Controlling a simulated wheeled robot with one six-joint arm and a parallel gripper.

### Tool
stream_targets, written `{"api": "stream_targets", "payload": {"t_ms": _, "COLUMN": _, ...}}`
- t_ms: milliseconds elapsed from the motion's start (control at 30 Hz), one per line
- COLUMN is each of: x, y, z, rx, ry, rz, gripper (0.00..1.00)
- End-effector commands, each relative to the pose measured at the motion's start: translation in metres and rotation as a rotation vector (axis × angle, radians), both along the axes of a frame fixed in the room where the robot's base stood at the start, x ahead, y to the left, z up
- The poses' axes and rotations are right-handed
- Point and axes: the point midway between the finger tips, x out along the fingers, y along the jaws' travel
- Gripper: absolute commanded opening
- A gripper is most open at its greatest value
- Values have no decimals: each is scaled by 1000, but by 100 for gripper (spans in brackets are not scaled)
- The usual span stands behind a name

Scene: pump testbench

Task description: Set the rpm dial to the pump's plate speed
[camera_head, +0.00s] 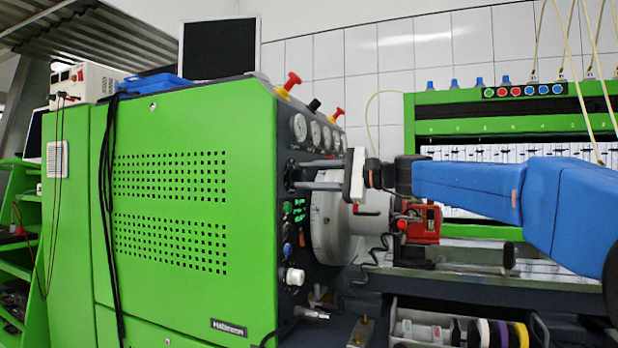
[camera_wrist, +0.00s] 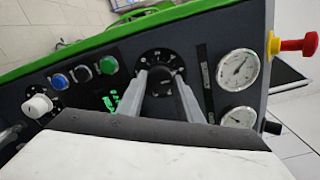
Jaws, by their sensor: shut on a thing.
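The rpm dial, a round black scale plate with white marks (camera_wrist: 163,60), is on the dark control panel in the wrist view. My gripper (camera_wrist: 163,77) has its two grey fingers on either side of the dark knob at the dial's centre and is shut on it. The fingers hide part of the knob and scale, and the setting is too small to read. In the head view my gripper (camera_head: 291,176) reaches left to the panel below the gauges, and the dial is hard to make out. A red pump unit (camera_head: 422,225) sits on the bench; no plate speed is legible.
A white knob (camera_wrist: 37,106), several push buttons (camera_wrist: 83,74) and green lit indicators (camera_wrist: 103,102) lie left of the dial in the wrist view. Pressure gauges (camera_wrist: 237,70) and a red-and-yellow emergency stop (camera_wrist: 292,45) are to its right. The green cabinet (camera_head: 180,210) stands beside the panel.

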Motion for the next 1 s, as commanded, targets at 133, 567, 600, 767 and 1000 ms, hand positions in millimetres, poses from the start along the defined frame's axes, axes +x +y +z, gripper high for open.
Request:
{"api": "stream_targets", "payload": {"t_ms": 133, "x": 1, "y": 0, "z": -1, "rx": 46, "ry": 129, "rz": -1, "gripper": 10}}
{"api": "stream_targets", "payload": {"t_ms": 567, "x": 1, "y": -1, "z": -2, "rx": 162, "ry": 451, "rz": -2, "gripper": 10}}
{"api": "stream_targets", "payload": {"t_ms": 600, "x": 1, "y": -1, "z": -2, "rx": 169, "ry": 472, "rz": -2, "gripper": 10}}
{"api": "stream_targets", "payload": {"t_ms": 767, "x": 1, "y": -1, "z": -2, "rx": 193, "ry": 537, "rz": -2, "gripper": 10}}
{"api": "stream_targets", "payload": {"t_ms": 1000, "x": 1, "y": 0, "z": -2, "rx": 210, "ry": 584, "rz": -2, "gripper": 10}}
